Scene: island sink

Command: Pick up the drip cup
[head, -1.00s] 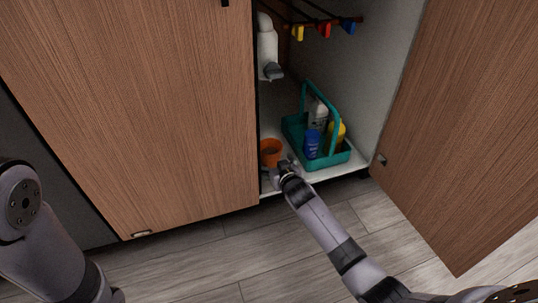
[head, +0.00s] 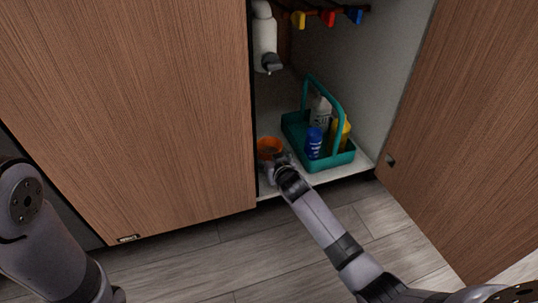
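The drip cup is the small orange cup (head: 268,146), standing upright on the white cabinet floor just inside the open door, left of the teal caddy. My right gripper (head: 276,170) is at the cup's near side, overlapping its lower part in the view. Its fingers are small and partly hidden against the cup, so I cannot tell whether they touch or grip it. My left arm (head: 38,235) is at the left edge of the picture; its gripper is out of view.
A teal caddy (head: 341,162) with several bottles stands right of the cup. A white drain pipe (head: 264,35) hangs above. Valves with coloured handles (head: 328,18) are at the top. The closed door (head: 130,110) borders the opening at left; the open door (head: 465,130) stands at right.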

